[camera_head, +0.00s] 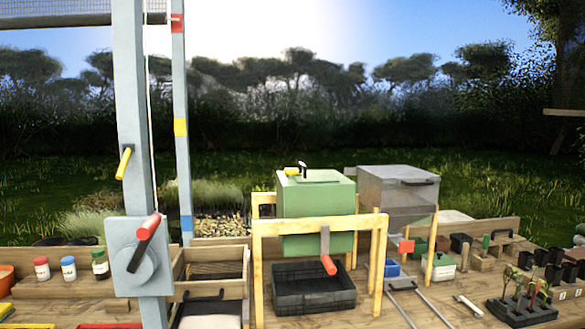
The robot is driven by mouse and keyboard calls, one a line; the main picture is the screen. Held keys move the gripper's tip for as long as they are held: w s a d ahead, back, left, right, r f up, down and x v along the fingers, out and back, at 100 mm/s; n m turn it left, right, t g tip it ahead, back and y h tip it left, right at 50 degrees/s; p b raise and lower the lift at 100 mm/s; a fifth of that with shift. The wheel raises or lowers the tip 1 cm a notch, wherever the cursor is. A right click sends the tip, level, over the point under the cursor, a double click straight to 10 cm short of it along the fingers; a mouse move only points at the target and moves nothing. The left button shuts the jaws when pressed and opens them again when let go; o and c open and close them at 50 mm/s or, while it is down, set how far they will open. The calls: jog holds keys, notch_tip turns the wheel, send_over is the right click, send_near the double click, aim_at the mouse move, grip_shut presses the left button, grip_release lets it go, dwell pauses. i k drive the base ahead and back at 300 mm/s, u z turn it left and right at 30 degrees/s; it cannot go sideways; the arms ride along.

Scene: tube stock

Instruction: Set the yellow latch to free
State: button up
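A yellow lever (124,163) is on the grey upright post (131,80) at the left, above the crank plate. It leans, with its top end to the right. It looks like the yellow latch, but no free or locked marking can be read. A crank with a red grip (148,226) sits on the grey plate (118,240) below it. A second small yellow-and-black handle (291,171) is on top of the green box. My gripper does not show in this view.
The green box (316,190) stands behind a wooden frame (318,226) with a red-gripped lever (328,264). A black crate (313,287) sits under the frame. Jars (68,268) stand left of the post. A seedling tray (522,312) is at the right.

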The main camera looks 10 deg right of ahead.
aim_at(294, 171)
jog(key=u, duration=0.15)
jog(key=i, duration=0.9)
jog(key=z, duration=0.05)
